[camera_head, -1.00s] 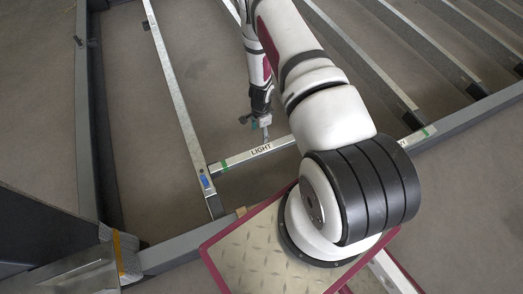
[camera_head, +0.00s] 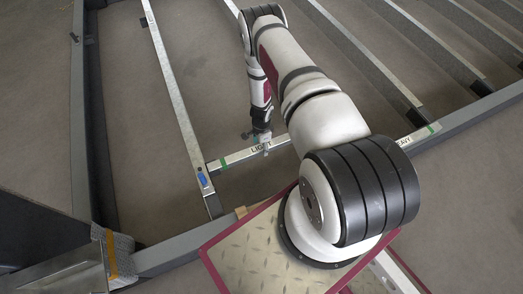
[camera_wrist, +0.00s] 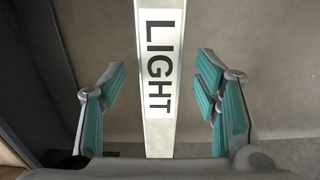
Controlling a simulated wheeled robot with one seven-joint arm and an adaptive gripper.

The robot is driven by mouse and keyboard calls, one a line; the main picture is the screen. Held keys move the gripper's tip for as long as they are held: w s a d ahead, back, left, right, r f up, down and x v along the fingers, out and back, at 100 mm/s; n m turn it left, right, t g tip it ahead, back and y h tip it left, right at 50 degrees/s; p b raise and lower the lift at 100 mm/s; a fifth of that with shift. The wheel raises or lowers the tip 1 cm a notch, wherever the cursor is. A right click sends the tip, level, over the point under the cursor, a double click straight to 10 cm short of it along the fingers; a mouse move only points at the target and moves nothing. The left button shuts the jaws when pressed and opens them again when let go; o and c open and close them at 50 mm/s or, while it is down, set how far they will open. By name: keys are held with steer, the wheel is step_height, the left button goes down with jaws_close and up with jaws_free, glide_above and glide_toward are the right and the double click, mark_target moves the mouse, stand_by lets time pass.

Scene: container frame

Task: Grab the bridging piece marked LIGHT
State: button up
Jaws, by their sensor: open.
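The bridging piece marked LIGHT (camera_head: 240,156) is a pale metal bar with a green mark near its left end. It lies across the frame between two longer rails. In the wrist view the bar (camera_wrist: 160,125) runs upright through the middle of the picture, with its black LIGHT lettering readable.
A second bar marked HEAVY (camera_head: 418,137) shows to the right, its label partly covered by my arm. A long rail (camera_head: 178,95) with a blue mark runs along the left. Dark frame beams (camera_head: 80,120) surround the area. Brown floor shows between the rails.

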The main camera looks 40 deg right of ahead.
step_height(320, 180, down, 2)
steer(key=shift+f, duration=0.1)
jaws_close()
stand_by(0.4)
